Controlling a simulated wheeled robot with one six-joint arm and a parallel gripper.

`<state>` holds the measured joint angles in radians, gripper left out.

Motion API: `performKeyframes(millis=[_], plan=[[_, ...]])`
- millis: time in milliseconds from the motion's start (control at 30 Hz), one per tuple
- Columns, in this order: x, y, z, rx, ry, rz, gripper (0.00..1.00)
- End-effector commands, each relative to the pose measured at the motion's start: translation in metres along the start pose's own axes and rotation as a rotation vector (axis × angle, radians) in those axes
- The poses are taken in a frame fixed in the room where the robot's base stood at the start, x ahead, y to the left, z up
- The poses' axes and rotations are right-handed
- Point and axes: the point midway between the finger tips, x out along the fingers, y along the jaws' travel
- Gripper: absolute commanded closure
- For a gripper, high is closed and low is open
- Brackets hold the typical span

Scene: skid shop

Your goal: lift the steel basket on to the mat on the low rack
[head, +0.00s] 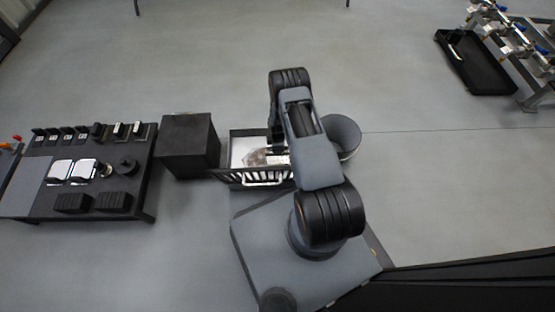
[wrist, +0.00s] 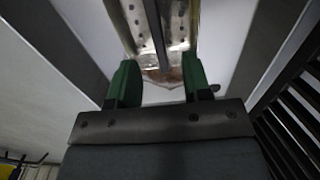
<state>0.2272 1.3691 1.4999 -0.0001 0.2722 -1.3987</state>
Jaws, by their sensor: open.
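The steel basket (wrist: 123,22) shows in the wrist view as a perforated metal thing, with a thin grey bar running along its middle. In the head view a speckled brown-grey patch (head: 258,158), probably the basket, lies on a pale surface inside a dark slatted frame. My gripper (wrist: 160,66) is open, its green fingers apart on either side of the bar's near end. I cannot tell whether they touch anything. In the head view my arm hides most of the gripper and the right part of the basket. I cannot make out the mat or the low rack for certain.
The dark slatted frame (head: 240,179) has a pale front bar. A black box (head: 190,142) stands left of it, a round grey bin (head: 345,133) right. A dark bench (head: 150,165) with several parts is farther left. A black tray (head: 478,68) lies far right. Floor behind is clear.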

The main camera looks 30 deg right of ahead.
Motion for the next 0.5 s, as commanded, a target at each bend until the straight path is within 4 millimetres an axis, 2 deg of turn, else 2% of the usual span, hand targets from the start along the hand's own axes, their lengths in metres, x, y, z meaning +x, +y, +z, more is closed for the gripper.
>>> performKeyframes(millis=[33, 133, 500], plan=[[0.012, -0.001, 0.000, 0.001, 0.000, -0.002, 0.55], [0.024, 0.000, 0.000, 0.000, 0.000, -0.001, 0.55], [0.041, 0.000, -0.001, -0.003, 0.000, -0.001, 0.55]])
